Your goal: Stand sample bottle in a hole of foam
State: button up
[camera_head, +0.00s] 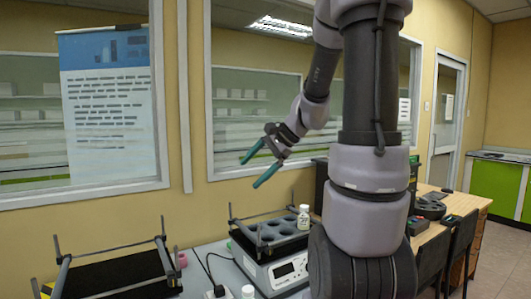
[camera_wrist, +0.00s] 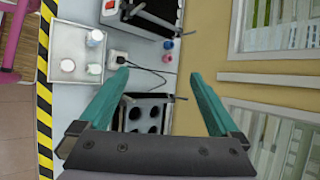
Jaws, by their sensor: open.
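The black foam (camera_head: 270,247) with several round holes sits on top of a white shaker device in the head view. It also shows in the wrist view (camera_wrist: 145,120), partly hidden by my gripper body. A white-capped sample bottle (camera_head: 303,217) stands upright at the foam's right corner; I cannot tell whether it is in a hole. Another white-capped bottle (camera_head: 248,291) is at the bottom edge. In the wrist view, several bottles, one of them white-capped (camera_wrist: 95,38), stand in a tray. My gripper (camera_head: 252,168) is open and empty, high above the bench, left of the foam; its teal fingers also show in the wrist view (camera_wrist: 159,76).
A second device with a black top (camera_head: 115,277) and raised corner rods stands at left. Grey rods rise around the foam too. The white tray (camera_wrist: 55,42) lies near the striped bench edge. A power socket (camera_wrist: 118,58) with a cable and small coloured bottles (camera_wrist: 168,45) lie between.

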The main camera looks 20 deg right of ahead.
jog(key=s+a+r+n+h, duration=0.1)
jog(key=s+r+n+h, duration=0.1)
jog(key=s+n, duration=0.3)
jog(key=s+a+r+n+t+h, duration=0.1)
jog(key=s+r+n, duration=0.4)
jog(key=s, duration=0.5)
jog(key=shift+s+a+r+t+h, duration=0.2)
jog(key=shift+a+r+t+h, duration=0.1)
jog(key=shift+a+h, duration=0.5)
jog(key=shift+d, duration=0.15)
